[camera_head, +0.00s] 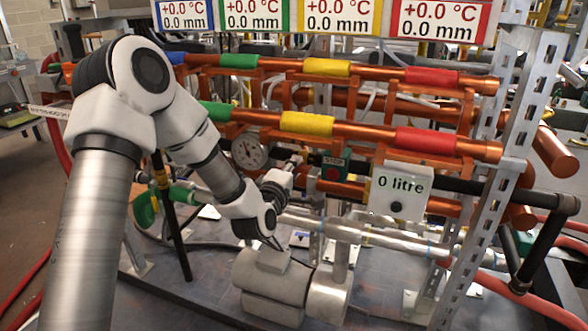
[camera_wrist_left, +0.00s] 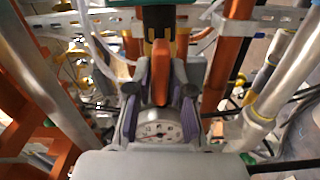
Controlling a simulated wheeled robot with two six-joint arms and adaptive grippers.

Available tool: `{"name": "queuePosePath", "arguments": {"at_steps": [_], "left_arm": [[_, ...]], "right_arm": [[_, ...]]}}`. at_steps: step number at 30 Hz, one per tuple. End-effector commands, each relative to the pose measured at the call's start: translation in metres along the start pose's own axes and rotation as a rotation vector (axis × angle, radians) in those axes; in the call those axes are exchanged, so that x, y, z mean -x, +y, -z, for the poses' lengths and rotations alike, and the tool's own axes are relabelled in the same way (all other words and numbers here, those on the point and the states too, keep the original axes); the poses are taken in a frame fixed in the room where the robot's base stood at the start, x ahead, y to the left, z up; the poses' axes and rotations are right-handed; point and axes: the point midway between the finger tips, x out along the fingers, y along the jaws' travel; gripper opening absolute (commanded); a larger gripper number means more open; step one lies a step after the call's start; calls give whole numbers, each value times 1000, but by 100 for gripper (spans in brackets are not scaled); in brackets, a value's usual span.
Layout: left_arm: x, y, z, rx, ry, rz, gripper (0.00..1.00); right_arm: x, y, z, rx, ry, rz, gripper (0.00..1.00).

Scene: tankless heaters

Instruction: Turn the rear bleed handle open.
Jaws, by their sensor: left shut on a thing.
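My left gripper (camera_head: 290,168) reaches in from the left to the front of the copper pipe rack, right of a round dial gauge (camera_head: 249,151). In the left wrist view its two grey fingers (camera_wrist_left: 160,90) are closed in on a narrow orange-red piece, which I take to be the bleed handle (camera_wrist_left: 161,74). The piece stands upright between the fingers in that view. The gripper hides most of it in the head view, so its angle to the pipe is unclear there. My right gripper is not in view.
Copper pipes with coloured sleeves (camera_head: 327,67) run above. A perforated metal upright (camera_head: 500,170) stands at the right.

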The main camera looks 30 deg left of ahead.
Motion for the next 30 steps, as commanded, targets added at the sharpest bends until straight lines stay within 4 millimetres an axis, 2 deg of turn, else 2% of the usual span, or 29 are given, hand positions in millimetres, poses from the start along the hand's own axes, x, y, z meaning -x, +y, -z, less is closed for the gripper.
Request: {"name": "queuePosePath", "arguments": {"at_steps": [6,7,8,9,17,20,30], "left_arm": [[0,0,0,-1,0,0,0],[0,0,0,-1,0,0,28],[0,0,0,-1,0,0,38],[0,0,0,-1,0,0,41],[0,0,0,-1,0,0,41],[8,0,0,1,0,1,41],[69,-1,0,1,0,3,41]], "right_arm": [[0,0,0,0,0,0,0],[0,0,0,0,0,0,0],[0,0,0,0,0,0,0],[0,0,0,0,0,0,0],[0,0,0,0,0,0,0],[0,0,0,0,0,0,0],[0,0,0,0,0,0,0]]}}
